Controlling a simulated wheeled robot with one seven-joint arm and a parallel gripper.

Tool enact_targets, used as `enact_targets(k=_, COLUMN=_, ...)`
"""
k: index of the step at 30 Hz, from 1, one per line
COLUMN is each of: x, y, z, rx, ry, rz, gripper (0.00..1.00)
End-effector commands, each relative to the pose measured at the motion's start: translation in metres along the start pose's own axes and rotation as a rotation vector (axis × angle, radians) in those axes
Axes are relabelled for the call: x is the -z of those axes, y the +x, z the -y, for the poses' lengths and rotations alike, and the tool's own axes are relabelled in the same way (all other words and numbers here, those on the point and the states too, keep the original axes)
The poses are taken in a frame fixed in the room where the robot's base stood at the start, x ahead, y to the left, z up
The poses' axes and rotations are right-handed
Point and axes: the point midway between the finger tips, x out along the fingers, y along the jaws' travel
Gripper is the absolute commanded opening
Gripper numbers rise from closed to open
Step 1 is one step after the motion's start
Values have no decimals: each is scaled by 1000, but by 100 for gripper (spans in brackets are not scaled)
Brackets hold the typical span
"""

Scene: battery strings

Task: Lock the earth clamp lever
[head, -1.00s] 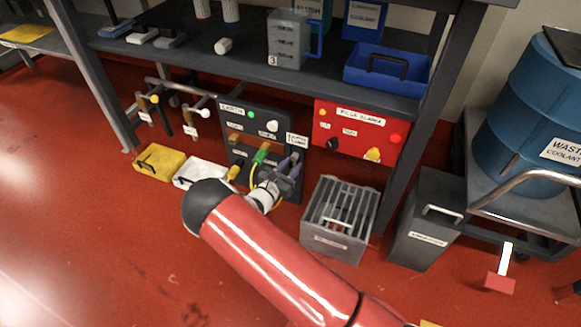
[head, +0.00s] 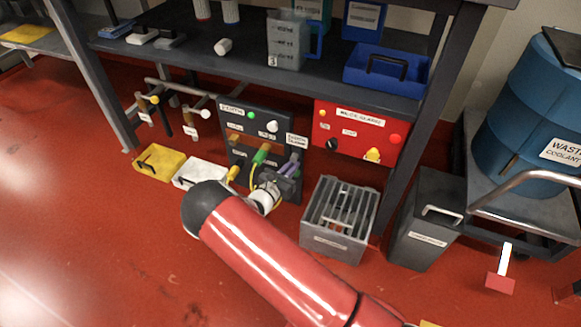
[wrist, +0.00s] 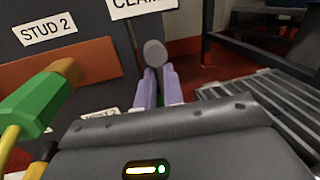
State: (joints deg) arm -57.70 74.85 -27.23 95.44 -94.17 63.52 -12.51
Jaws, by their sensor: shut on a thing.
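The earth clamp lever shows in the wrist view as a dark grey rod with a round grey knob (wrist: 154,53). My gripper (wrist: 157,85) has its two pale lavender fingers closed around the lever, just below the knob. In the head view my gripper (head: 287,170) is at the lower right of the dark earthing panel (head: 238,153), below its clamp label (head: 297,140). My wrist and fingers hide much of the lever's lower part and its base.
A green plug (head: 261,154) with a yellow cable sits left of my gripper; it also shows in the wrist view (wrist: 42,103). A grey slotted crate (head: 338,243) stands on the floor to the right. A red panel (head: 357,135) hangs at the upper right.

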Motion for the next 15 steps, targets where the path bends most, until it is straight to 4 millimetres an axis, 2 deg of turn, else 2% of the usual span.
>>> enact_targets(k=15, x=-2, y=2, z=12, rx=0, ry=-430, rz=87, gripper=0)
